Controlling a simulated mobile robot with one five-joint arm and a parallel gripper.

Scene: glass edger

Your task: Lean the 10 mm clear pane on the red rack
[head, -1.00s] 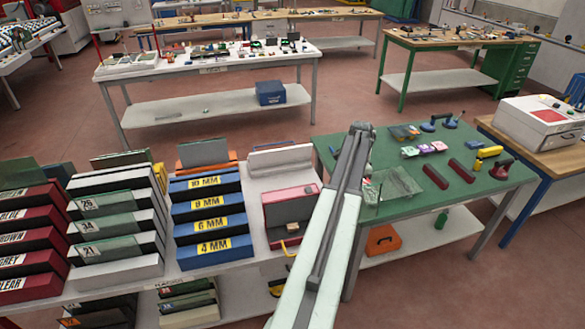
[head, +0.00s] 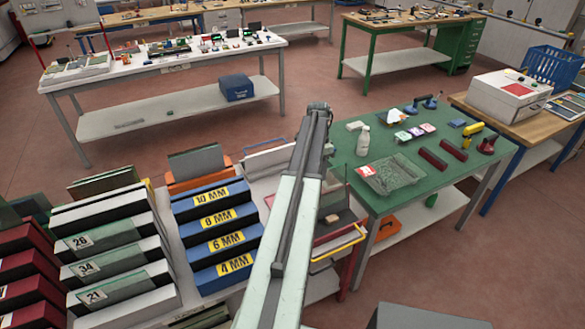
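The dark red stepped rack (head: 28,262) is at the lower left of the head view, cut off by the picture edge. The blue stepped rack (head: 212,232) stands right of it, with yellow labels 10 MM, 8 MM, 6 MM and 4 MM from top to bottom. A greyish pane (head: 196,160) stands upright behind the 10 MM label, against an orange piece; I cannot tell whether it is clear glass. My gripper (head: 318,110) is at the far end of my raised arm, right of the blue rack. Its fingers are too hidden to read, and no pane shows at it.
A white stepped rack (head: 112,262) with numbered panes stands between the red and blue racks. The green table (head: 385,200) holds a glass sheet, a white bottle (head: 363,141) and tools. A white bench (head: 165,70) stands behind.

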